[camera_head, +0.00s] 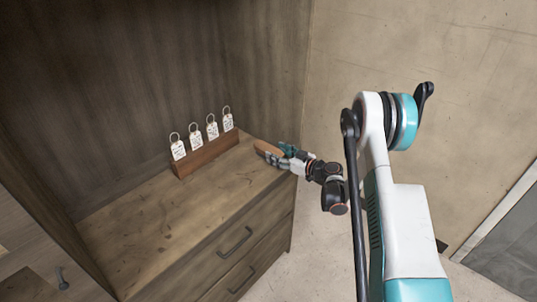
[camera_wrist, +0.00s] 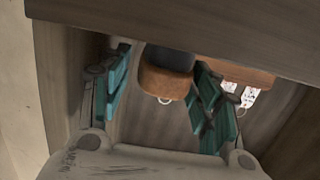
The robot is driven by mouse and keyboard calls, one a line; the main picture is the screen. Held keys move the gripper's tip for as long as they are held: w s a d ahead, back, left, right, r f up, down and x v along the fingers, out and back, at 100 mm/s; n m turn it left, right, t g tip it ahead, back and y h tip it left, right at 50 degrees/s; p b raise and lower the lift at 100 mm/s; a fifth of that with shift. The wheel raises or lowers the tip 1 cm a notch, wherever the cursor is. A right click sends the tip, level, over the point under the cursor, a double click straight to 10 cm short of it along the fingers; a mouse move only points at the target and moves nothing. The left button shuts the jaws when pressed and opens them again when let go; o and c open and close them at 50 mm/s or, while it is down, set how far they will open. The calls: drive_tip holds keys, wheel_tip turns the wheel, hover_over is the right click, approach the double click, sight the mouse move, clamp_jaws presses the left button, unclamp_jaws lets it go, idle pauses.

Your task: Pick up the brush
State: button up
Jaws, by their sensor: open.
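The brush (camera_wrist: 166,82) has a brown wooden body with a dark grey part against it in the wrist view. In the head view the brush (camera_head: 268,148) shows as a small brown shape at the right end of the cabinet top. My gripper (camera_head: 283,152) reaches it from the right, at the cabinet's edge. In the wrist view my gripper (camera_wrist: 163,72) is open, with one teal finger on each side of the brush. Gaps show between the fingers and the brush.
A wooden rack (camera_head: 206,155) with several white tags (camera_head: 212,128) on rings stands on the cabinet top (camera_head: 180,215), left of the brush. Dark wooden panels stand behind and at the left. Drawers with handles (camera_head: 235,243) are below. The top's front middle is clear.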

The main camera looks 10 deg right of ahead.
sight(268, 150)
drive_tip(key=b+x, duration=0.2)
drive_tip(key=x, duration=0.2)
drive_tip(key=shift+a+f, duration=0.15)
drive_tip(key=shift+a, duration=0.1)
drive_tip(key=shift+w+a, duration=0.2)
drive_tip(key=shift+w, duration=0.15)
drive_tip(key=c, duration=0.9)
